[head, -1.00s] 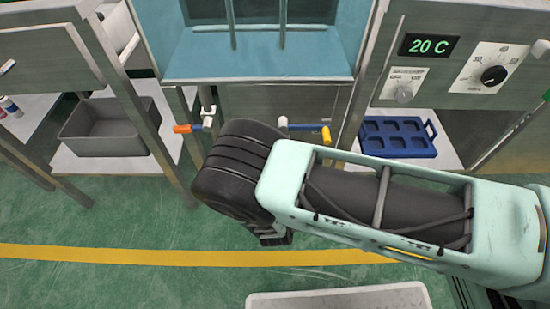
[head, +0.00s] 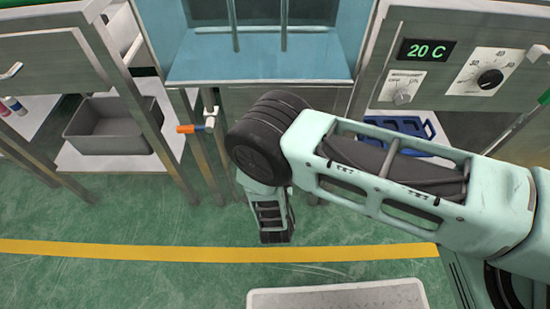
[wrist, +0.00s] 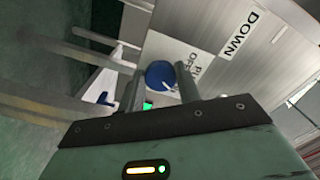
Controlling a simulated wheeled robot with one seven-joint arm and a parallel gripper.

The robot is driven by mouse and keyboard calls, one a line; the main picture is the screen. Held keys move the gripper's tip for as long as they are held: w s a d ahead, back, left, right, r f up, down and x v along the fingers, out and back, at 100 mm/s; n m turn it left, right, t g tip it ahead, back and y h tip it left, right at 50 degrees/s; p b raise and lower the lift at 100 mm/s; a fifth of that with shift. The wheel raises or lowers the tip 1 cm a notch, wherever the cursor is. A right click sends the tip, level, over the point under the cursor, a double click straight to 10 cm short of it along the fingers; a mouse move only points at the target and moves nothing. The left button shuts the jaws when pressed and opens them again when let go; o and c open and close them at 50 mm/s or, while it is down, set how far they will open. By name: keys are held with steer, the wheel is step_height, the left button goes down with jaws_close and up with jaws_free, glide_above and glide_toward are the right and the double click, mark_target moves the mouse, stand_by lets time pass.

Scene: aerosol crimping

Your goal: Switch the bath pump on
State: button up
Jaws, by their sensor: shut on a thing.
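In the wrist view, a round blue knob (wrist: 160,75) sits on a pale panel, with a label (wrist: 194,66) beside it reading "OFF" and partly hidden. My gripper (wrist: 160,86) is at the knob, with one grey finger on each side, shut on it. A small white mark shows on the knob's right edge. A green patch (wrist: 148,105) shows just below the knob. In the head view my arm hides the knob and the gripper's fingertips.
A "DOWN" label (wrist: 238,35) is on the panel near the knob. In the head view the blue bath (head: 260,55) stands above my arm, an orange-handled valve (head: 192,128) to the left. The panel right has a "20 C" display (head: 427,51) and a dial (head: 490,78). Floor in front is open.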

steer(key=shift+s, duration=0.1)
steer(key=o, duration=1)
steer(key=shift+c, duration=0.2)
steer(key=s+p, duration=0.2)
steer(key=s, duration=1.5)
steer(key=shift+s+a, duration=0.2)
steer(key=shift+a, duration=0.1)
